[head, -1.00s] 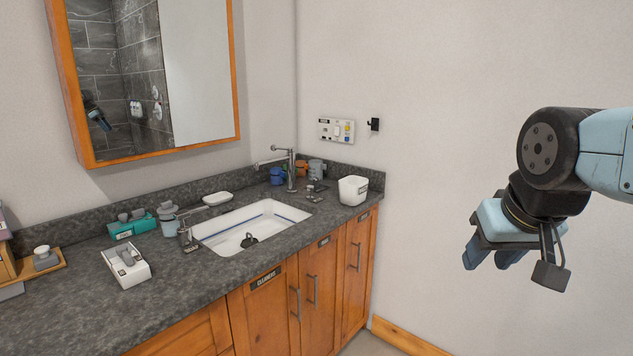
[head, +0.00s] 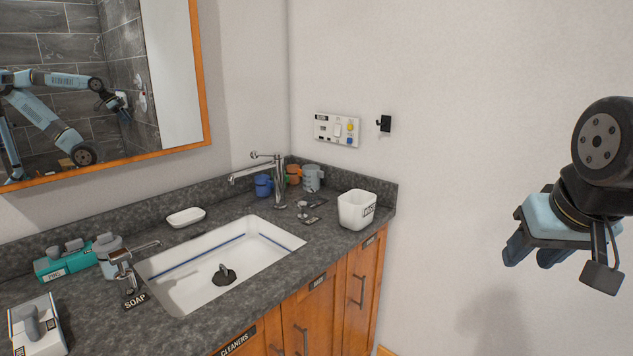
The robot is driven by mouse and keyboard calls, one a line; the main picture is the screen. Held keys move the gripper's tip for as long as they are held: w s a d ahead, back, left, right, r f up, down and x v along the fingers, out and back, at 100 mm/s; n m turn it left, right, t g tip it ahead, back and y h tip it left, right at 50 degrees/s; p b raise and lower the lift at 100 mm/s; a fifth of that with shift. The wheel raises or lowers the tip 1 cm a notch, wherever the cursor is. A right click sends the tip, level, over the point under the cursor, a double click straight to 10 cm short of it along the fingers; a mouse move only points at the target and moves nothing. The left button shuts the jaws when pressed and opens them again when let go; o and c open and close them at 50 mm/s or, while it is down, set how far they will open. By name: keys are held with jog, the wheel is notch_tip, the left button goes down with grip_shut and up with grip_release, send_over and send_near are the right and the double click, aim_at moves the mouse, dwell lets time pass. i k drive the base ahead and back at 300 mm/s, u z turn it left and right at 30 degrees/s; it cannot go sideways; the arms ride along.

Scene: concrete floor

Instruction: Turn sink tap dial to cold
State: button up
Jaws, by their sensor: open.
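The chrome sink tap (head: 278,182) stands upright behind the right part of the white basin (head: 155,270), its spout reaching left over it. A small metal knob (head: 303,209) sits on the counter just right of the tap, beside a dark label plate; this looks like the dial, but its markings and setting are too small to read. My gripper (head: 534,252) is at the far right in front of the wall, open and empty, its fingers pointing down-left. It is well apart from the tap and knob.
A white cup (head: 357,210) stands on the counter right of the knob. Several coloured mugs (head: 292,176) are behind the tap. A soap dispenser (head: 121,268) and a teal box (head: 66,262) are left of the basin. A wall panel (head: 337,129) and black hook (head: 384,123) are above.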

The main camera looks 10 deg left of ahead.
aim_at(311, 193)
jog(key=u, duration=0.35)
jog(key=i, duration=0.95)
jog(key=u, duration=0.7)
jog(key=k, duration=0.85)
jog(key=u, duration=0.2)
jog(key=i, duration=0.9)
jog(key=z, duration=0.1)
